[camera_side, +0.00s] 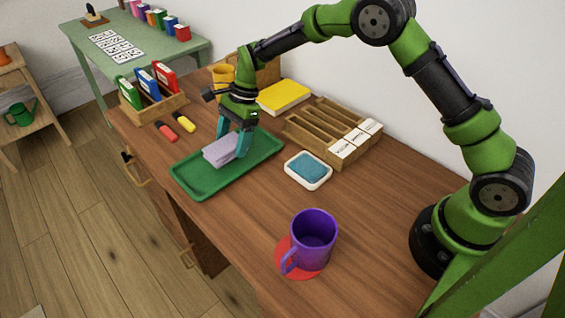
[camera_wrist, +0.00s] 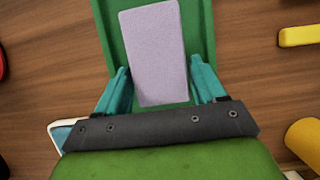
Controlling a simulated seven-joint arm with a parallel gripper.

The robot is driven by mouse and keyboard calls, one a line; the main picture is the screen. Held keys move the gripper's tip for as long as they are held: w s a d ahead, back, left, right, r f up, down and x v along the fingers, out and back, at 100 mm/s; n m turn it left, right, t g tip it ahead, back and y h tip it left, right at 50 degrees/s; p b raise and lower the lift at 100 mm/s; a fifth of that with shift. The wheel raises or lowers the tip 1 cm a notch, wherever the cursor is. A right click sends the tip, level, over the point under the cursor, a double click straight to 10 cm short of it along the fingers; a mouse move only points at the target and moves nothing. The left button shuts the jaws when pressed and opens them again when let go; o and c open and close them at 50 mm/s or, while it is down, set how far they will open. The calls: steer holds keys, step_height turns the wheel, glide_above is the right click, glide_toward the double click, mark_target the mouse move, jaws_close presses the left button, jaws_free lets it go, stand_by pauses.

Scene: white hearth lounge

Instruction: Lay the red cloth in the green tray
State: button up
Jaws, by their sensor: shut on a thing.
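The green tray (camera_side: 196,183) lies on the brown desk. A folded lilac cloth (camera_side: 220,151) is at my gripper (camera_side: 231,143), over the middle of the tray. My gripper points down, and its teal fingers are shut on the lilac cloth's two sides. In the wrist view the lilac cloth (camera_wrist: 153,45) lies between the fingers, with the green tray (camera_wrist: 107,25) around and below it. I cannot tell whether the cloth touches the tray floor. I see no red cloth; a flat red round piece (camera_side: 300,264) lies under the purple mug.
The purple mug (camera_side: 315,238) stands at the front. A white dish with a blue inside (camera_side: 308,169) and a wooden slotted rack (camera_side: 328,127) are right of the tray.

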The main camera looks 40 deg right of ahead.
steer(key=shift+f, duration=1.15)
steer(key=shift+f, duration=0.2)
steer(key=o, duration=0.9)
steer(key=shift+o, duration=0.2)
steer(key=shift+r, duration=0.15)
